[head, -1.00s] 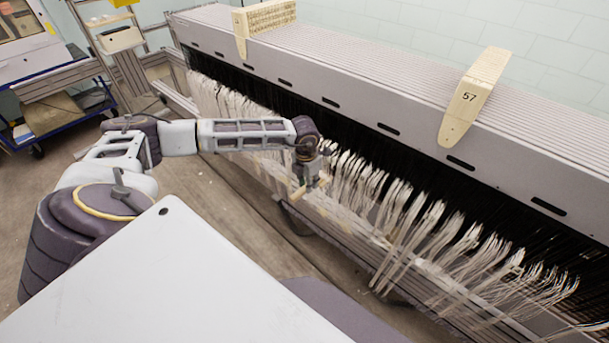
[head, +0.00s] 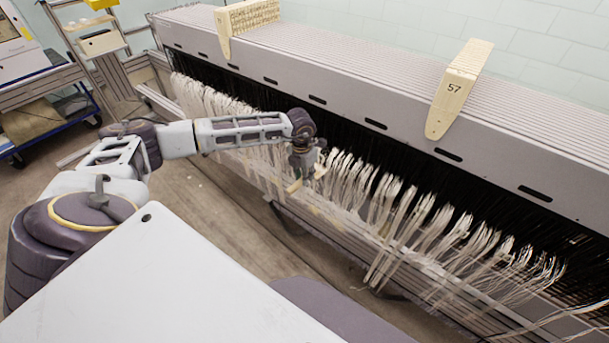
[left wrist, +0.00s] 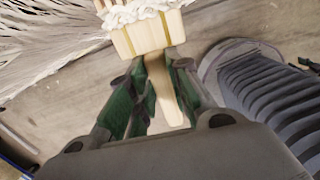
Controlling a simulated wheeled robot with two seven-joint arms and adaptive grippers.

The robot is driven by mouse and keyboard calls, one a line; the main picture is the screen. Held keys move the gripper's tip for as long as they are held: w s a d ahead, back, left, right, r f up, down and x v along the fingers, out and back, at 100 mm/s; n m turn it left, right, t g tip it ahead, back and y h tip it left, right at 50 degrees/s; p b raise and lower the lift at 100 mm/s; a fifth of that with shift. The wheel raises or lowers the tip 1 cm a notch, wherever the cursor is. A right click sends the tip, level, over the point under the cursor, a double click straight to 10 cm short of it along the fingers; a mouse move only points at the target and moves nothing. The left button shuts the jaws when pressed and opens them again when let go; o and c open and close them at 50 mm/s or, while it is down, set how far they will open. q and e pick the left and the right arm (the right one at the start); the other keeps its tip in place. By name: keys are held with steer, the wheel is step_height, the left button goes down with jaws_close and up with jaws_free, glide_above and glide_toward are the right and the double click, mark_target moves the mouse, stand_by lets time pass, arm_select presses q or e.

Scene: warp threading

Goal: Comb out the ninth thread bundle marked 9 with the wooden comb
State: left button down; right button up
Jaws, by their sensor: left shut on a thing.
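My left gripper (head: 302,166) is at the front of the hanging pale threads (head: 345,185). In the left wrist view its green-padded fingers (left wrist: 158,92) are shut on the handle of the wooden comb (left wrist: 148,36). The comb's wide head points away from the gripper, and a pale, bunched thread bundle (left wrist: 143,12) lies across its teeth at the top edge. In the head view only a small piece of the comb (head: 294,186) shows below the gripper. No mark 9 is legible, so I cannot tell which bundle this is. My right gripper is out of view.
The long grey loom beam (head: 350,92) runs behind the threads. A wooden block marked 57 (head: 457,90) and another wooden block (head: 250,15) sit on it. Grey rails (head: 340,232) run below the threads. A blue cart (head: 75,105) stands at the far left. Open floor lies in front.

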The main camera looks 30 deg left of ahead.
arm_select(q)
steer(key=shift+w+b, duration=0.3)
steer(key=shift+w, duration=0.35)
stand_by(0.6)
stand_by(1.1)
steer(key=shift+w+f+b, duration=0.1)
steer(key=shift+f+b, duration=1.5)
steer(key=shift+f, duration=0.2)
steer(key=shift+f+b, duration=1.4)
steer(key=shift+f, duration=0.35)
steer(key=shift+f, duration=0.1)
